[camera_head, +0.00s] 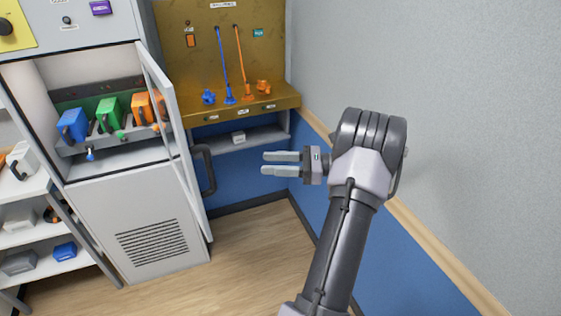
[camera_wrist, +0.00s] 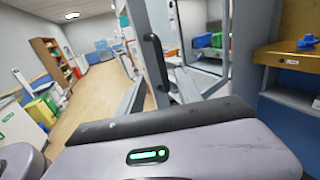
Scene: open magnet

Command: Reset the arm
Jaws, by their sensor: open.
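My gripper (camera_head: 282,163) is open and empty in the head view, with its two pale fingers pointing left and apart. My arm rises from the bottom of the picture and bends at the elbow in front of the right wall. The fingers are in the air to the right of the open cabinet door's dark handle (camera_head: 203,170), not touching it as far as I can tell. In the wrist view a grey casing with a green light fills the lower part, and the fingertips are not visible there.
The grey cabinet (camera_head: 140,225) has its door (camera_head: 160,95) open, with blue, green and orange blocks (camera_head: 108,115) inside. A yellow bench (camera_head: 245,108) holds blue and orange plugs on cords. Shelves (camera_head: 45,233) stand at left. The wooden floor (camera_head: 240,262) is clear.

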